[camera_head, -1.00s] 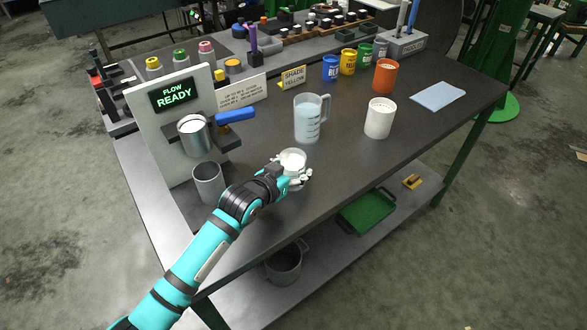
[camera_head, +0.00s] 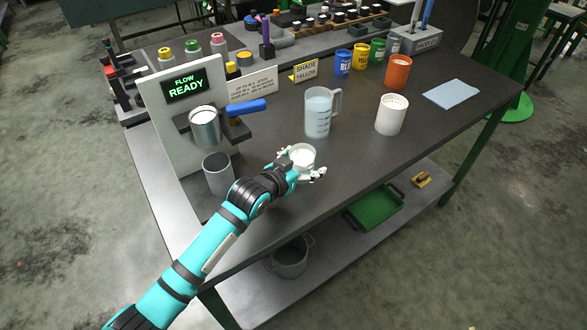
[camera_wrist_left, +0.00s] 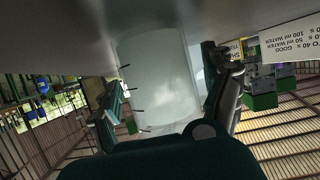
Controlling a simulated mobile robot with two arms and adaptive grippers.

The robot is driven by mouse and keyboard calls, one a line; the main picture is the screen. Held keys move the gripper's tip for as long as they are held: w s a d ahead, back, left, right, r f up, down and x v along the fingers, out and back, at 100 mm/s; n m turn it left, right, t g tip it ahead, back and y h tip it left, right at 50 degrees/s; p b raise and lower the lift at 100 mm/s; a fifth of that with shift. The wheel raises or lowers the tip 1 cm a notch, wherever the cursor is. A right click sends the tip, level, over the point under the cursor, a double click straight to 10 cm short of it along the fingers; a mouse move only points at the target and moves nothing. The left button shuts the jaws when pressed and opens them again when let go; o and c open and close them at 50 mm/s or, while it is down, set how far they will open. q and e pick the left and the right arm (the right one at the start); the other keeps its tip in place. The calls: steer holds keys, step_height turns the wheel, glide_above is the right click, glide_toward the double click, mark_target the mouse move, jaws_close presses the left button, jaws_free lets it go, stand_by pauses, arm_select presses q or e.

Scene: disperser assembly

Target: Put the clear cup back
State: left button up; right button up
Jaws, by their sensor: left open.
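The clear cup (camera_head: 303,155) stands upright on the dark workbench, with whitish contents showing at its top. In the left wrist view the cup (camera_wrist_left: 158,75) appears large, upside down, with short dark marks on its side. My left gripper (camera_head: 306,169) is at the cup, with a finger on each side of it. In the left wrist view its fingers (camera_wrist_left: 170,100) are spread, and I see a gap beside the cup on the right. Contact on the left side is unclear. My right gripper is not in view.
A clear handled jug (camera_head: 318,112) stands just behind the cup, with a white container (camera_head: 390,115) to the right. A dispenser panel (camera_head: 165,120) with a steel cup (camera_head: 217,174) is at left. The bench's front right is clear.

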arm_select(q)
steer(key=v, duration=1.2)
steer(key=shift+w, duration=0.1)
stand_by(0.8)
